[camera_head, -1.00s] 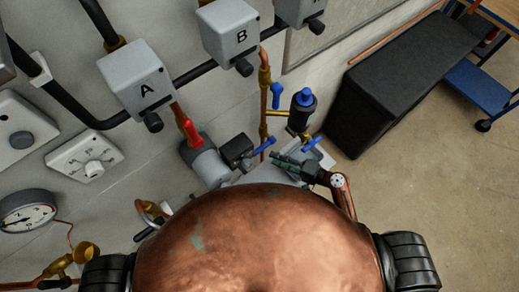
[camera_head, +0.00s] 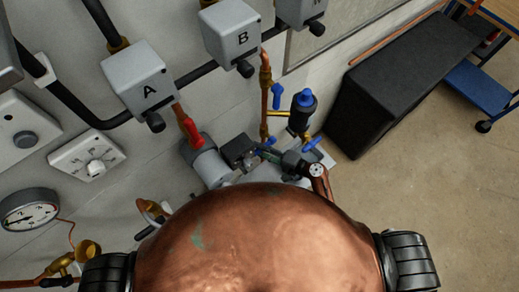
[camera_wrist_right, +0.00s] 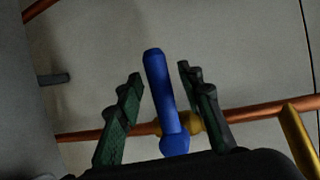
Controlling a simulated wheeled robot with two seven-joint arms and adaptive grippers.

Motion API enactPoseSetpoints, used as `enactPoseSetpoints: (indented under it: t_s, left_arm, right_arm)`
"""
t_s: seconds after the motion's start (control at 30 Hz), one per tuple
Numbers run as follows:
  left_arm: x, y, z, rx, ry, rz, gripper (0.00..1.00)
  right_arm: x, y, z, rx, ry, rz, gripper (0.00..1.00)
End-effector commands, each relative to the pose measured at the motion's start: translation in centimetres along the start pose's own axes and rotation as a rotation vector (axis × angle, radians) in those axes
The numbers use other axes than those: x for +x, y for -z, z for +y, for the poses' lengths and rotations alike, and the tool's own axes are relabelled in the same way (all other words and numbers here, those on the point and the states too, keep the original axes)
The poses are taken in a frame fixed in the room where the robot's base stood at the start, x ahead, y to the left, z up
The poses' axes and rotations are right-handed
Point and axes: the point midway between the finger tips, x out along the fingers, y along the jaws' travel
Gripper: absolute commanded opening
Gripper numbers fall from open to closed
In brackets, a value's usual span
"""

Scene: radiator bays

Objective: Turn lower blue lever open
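The lower blue lever (camera_head: 270,141) is on a copper pipe by the wall, partly hidden behind my right gripper in the head view. In the right wrist view the blue lever (camera_wrist_right: 158,95) stands upright between the two fingers, with its hub at a brass valve body (camera_wrist_right: 195,123) on a copper pipe. My right gripper (camera_head: 266,153) is open around the lever. Its green-padded fingers (camera_wrist_right: 160,88) show a gap on each side of the lever. My left gripper is not in view.
An upper blue lever (camera_head: 277,96) and a blue-capped cylinder (camera_head: 304,103) are close above my right gripper. Another blue handle (camera_head: 312,143) is to its right. A red lever (camera_head: 191,131) and a grey pump (camera_head: 206,163) are to its left. A black box (camera_head: 400,80) stands on the floor.

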Motion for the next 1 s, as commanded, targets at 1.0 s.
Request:
enactPoseSetpoints:
  t_s: [1.0]
  left_arm:
    - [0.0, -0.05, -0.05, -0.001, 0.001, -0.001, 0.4]
  right_arm:
    - [-0.08, 0.01, 0.04, 0.0, -0.001, 0.0, 0.0]
